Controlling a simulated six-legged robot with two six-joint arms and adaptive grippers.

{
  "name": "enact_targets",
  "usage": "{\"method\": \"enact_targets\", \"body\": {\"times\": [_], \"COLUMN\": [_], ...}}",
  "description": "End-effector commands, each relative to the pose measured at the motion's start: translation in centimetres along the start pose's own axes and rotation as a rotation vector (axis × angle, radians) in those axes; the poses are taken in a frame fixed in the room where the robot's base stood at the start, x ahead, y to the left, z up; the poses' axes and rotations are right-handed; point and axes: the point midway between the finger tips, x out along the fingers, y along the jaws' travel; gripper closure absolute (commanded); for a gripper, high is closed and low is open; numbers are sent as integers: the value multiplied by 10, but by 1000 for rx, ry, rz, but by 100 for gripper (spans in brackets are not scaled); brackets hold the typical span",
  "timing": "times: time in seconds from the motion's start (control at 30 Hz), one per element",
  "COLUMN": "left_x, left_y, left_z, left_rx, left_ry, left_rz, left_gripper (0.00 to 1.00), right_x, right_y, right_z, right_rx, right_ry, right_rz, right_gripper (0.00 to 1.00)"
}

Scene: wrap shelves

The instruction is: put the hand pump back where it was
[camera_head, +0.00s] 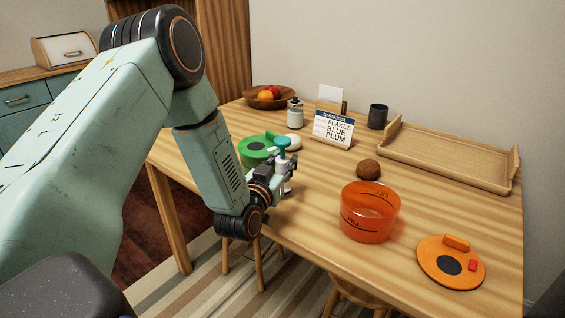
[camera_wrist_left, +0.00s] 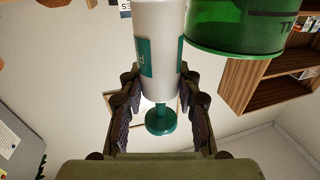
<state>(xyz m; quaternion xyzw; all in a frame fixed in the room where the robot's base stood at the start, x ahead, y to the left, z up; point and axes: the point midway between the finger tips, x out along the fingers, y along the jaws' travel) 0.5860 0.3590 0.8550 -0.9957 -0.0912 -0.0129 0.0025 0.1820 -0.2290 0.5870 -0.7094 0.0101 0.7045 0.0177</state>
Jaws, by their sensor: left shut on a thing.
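The hand pump (camera_head: 282,152) has a white body and a teal top. My left gripper (camera_head: 279,170) is shut around it near the table's left front edge. In the left wrist view the white body (camera_wrist_left: 157,50) with its teal label sits between the two fingers, and its teal knob (camera_wrist_left: 160,122) shows between them. The gripper hides part of the pump in the head view, and I cannot tell whether its base touches the table. My right gripper is not in view.
An orange tub (camera_head: 369,214), an orange lid (camera_head: 433,271) and a brown ball (camera_head: 368,169) are on the right. A card sign (camera_head: 333,130), dark mug (camera_head: 377,117), dark-topped bottle (camera_head: 295,115), fruit bowl (camera_head: 253,99) and wooden tray (camera_head: 440,160) are behind. The middle is clear.

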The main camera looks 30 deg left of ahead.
Motion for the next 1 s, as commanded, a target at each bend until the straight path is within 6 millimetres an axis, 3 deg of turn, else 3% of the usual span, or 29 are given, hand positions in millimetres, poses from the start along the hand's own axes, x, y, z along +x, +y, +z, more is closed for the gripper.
{"method": "enact_targets", "body": {"times": [0.07,0.1,0.33,0.63,0.8,1.0], "left_x": [-4,-4,-5,-5,-5,-45], "left_y": [0,0,0,0,0,0], "left_z": [12,12,13,13,0,-2], "left_rx": [1,1,0,-1,-2,-3], "left_ry": [-27,-29,-32,-34,-34,-34], "left_rz": [1,1,1,1,2,1], "left_gripper": [100,64,45,44,44,44], "right_x": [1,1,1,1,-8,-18], "right_y": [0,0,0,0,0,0], "right_z": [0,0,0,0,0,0], "right_rx": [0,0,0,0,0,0], "right_ry": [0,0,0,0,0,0], "right_rz": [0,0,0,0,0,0], "right_gripper": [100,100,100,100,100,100]}}
